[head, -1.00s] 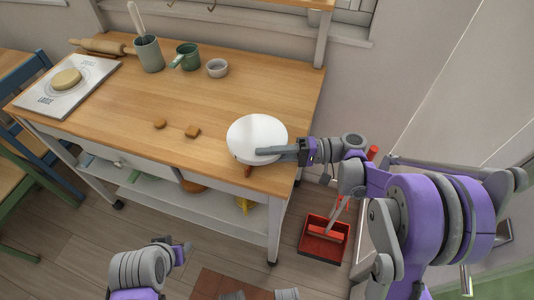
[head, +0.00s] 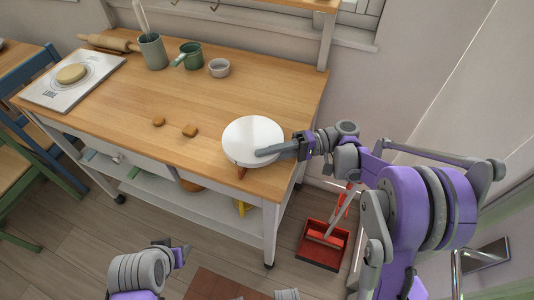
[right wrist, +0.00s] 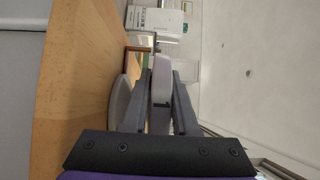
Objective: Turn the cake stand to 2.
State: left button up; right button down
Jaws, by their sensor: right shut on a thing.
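The cake stand (head: 262,132) is a white round plate near the right front corner of the wooden worktop. A small red-brown tab (head: 242,173) shows at its front edge; no number can be read. My right gripper (head: 262,152) reaches in from the right at the plate's near right side, shut on it. In the right wrist view a pale narrow part (right wrist: 160,92) sits between the two fingers, with the stand's pale plate (right wrist: 119,103) beside them. My left gripper (head: 182,255) is low in front of the worktop, away from the stand; its jaw opening is unclear.
Two small brown pieces (head: 190,131) lie left of the stand. A grey utensil crock (head: 152,52), green mug (head: 190,54) and small bowl (head: 219,68) stand at the back. A board with a round pale item (head: 71,74) lies at far left.

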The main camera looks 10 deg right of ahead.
jog(key=c, duration=0.7)
grip_release()
